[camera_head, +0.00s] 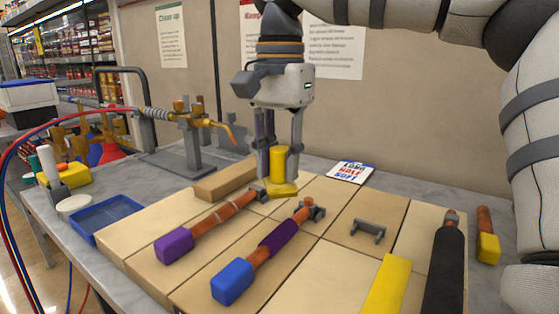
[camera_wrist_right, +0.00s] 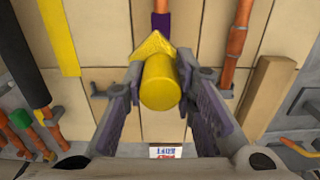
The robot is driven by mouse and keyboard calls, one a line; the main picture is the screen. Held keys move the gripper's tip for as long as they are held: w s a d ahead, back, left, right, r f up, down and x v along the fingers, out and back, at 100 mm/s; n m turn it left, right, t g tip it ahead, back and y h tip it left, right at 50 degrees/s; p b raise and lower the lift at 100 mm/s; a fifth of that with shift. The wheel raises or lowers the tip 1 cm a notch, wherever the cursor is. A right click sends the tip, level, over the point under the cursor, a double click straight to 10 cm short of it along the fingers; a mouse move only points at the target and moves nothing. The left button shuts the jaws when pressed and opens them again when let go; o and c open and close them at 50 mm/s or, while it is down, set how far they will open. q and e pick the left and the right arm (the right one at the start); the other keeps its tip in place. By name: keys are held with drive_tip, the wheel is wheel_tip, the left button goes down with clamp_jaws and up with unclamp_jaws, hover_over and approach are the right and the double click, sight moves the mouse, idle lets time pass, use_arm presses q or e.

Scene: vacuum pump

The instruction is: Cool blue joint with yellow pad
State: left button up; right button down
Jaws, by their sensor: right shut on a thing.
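My right gripper (camera_head: 280,163) is shut on the yellow pad (camera_head: 279,165), gripping its upright cylinder with the flat yellow foot below. In the right wrist view, my right gripper's fingers (camera_wrist_right: 158,98) stand on both sides of the yellow pad (camera_wrist_right: 160,84). The pad is over the back of the tiled board, near the far ends of two pipes; I cannot tell whether it touches anything. The blue joint (camera_head: 232,281) is the block at the near end of a copper pipe with a purple sleeve (camera_head: 278,238). It is in front of the gripper, apart from the pad. My left gripper is not visible.
A copper pipe with a purple block (camera_head: 174,245) lies left of the blue joint. A torch on a stand (camera_head: 188,140) and a blue tray (camera_head: 105,219) are at left. A grey bracket (camera_head: 368,231), yellow strip (camera_head: 388,287) and black-sleeved pipe (camera_head: 445,265) are at right.

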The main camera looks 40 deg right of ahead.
sight(279, 185)
drive_tip(key=shift+w+f, duration=0.1)
drive_tip(key=shift+f, duration=2.05)
drive_tip(key=shift+a+f+b, duration=0.1)
drive_tip(key=shift+f+b, duration=0.6)
drive_tip(key=shift+f, duration=0.5)
drive_tip(key=shift+r, duration=0.1)
drive_tip(key=shift+f+p, duration=0.25)
drive_tip(key=shift+p, duration=0.05)
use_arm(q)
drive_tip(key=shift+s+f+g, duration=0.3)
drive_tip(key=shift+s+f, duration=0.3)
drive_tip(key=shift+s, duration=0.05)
use_arm(e)
drive_tip(key=shift+f, duration=0.15)
idle(3.5)
